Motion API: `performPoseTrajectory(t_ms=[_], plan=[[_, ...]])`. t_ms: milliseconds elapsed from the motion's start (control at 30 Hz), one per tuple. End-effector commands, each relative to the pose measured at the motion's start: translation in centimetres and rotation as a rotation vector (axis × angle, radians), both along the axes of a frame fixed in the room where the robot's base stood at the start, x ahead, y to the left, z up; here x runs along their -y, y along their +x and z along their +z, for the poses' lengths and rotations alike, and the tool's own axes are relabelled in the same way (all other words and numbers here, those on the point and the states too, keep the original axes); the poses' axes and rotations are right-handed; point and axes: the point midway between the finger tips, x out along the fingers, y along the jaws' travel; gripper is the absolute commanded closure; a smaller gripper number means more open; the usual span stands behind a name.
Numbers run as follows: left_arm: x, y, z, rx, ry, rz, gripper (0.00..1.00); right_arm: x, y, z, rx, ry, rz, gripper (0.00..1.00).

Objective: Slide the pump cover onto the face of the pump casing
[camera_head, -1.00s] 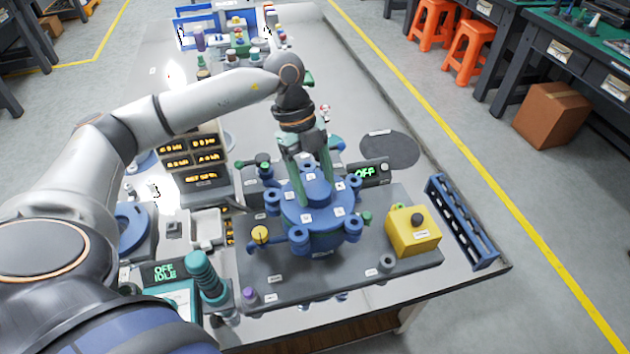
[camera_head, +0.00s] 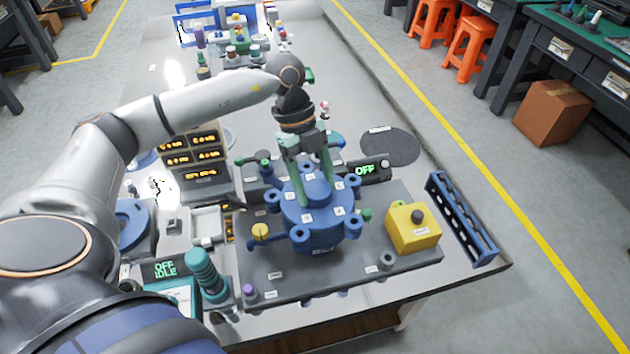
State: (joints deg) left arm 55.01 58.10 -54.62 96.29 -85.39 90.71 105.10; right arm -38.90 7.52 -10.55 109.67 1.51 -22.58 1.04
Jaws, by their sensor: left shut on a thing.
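The blue pump cover (camera_head: 296,212) is a round disc with several lugs around its rim and small white labels on its face. It sits at or right over the blue pump casing (camera_head: 322,246), which is mostly hidden beneath it. I cannot tell whether a gap is left between them. My left gripper (camera_head: 310,190) points down from above, with its greenish fingers shut on the raised middle of the cover. My right gripper is not in view.
The casing stands on a dark grey base plate (camera_head: 300,284). A yellow box with a black button (camera_head: 413,230) is to its right, and a blue rack (camera_head: 462,222) lies by the table edge. A display reading OFF (camera_head: 366,171) stands behind. A teal cylinder (camera_head: 207,275) stands front left.

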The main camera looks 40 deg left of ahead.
Motion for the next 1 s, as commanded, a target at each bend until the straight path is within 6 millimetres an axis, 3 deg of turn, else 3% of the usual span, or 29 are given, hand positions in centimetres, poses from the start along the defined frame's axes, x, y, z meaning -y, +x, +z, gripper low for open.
performPoseTrajectory(t_ms=[433,467,700,1000], plan=[[0.14,0.0,0.0,0.003,-0.004,-0.007,1.0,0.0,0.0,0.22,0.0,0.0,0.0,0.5],[0.15,-0.01,-0.01,0.003,-0.004,-0.007,0.28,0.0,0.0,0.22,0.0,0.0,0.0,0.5],[0.08,0.0,-0.05,0.001,-0.002,-0.004,0.01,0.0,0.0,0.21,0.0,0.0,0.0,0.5],[0.0,-0.06,0.03,-0.003,0.001,-0.001,0.0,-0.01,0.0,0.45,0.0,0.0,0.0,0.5]])
